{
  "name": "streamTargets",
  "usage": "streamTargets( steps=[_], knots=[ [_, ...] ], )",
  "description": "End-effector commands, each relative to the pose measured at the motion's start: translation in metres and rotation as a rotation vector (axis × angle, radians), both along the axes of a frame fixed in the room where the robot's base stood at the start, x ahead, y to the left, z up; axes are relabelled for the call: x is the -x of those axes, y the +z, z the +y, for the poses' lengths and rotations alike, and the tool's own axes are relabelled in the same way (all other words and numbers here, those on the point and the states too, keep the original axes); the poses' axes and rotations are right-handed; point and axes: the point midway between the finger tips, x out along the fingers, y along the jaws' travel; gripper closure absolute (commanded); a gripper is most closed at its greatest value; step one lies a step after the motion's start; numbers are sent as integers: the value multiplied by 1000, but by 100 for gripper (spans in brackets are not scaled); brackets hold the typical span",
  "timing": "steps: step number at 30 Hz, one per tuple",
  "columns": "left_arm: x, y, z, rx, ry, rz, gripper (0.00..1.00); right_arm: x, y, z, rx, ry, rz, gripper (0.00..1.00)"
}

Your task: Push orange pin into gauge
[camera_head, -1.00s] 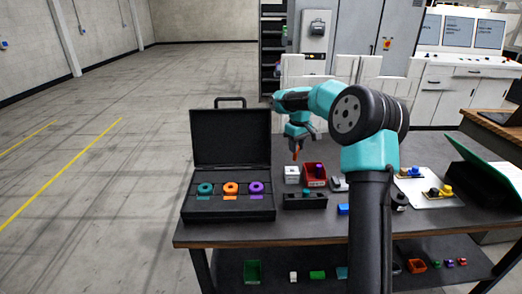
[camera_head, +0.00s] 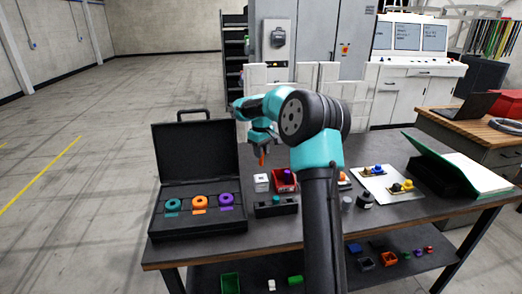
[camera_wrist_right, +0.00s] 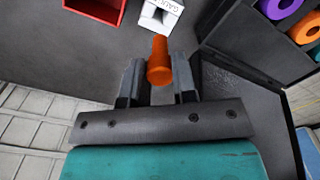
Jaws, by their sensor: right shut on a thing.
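The orange pin (camera_head: 262,159) is held by my right gripper (camera_head: 262,150) above the table, over the area of the white gauge block (camera_head: 261,186). In the right wrist view the orange pin (camera_wrist_right: 159,62) sits between the two fingers of the right gripper (camera_wrist_right: 159,80) and sticks out past them. My left gripper is not in view.
A red bin (camera_head: 281,187) holding a purple piece stands right of the gauge. A black dark-block fixture (camera_head: 270,210) is in front. An open black case (camera_head: 155,222) with teal, orange and purple rings lies left. A tilted green-edged panel (camera_head: 440,160) stands right.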

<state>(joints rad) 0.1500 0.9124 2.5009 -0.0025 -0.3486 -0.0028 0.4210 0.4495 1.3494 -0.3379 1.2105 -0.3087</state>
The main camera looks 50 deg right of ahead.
Motion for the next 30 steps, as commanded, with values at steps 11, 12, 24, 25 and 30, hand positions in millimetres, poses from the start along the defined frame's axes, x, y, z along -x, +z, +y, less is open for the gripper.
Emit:
streamTargets(
  steps=[11,12,24,25,30],
  knots=[
    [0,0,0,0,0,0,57,0,-29,0,0,0,2,98],
    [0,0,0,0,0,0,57,0,-32,0,-1,0,2,98],
    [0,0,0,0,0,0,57,0,-52,0,0,0,0,98],
    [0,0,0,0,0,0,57,0,-52,0,0,0,0,98],
    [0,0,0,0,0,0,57,0,-53,0,0,0,0,98]
  ],
)
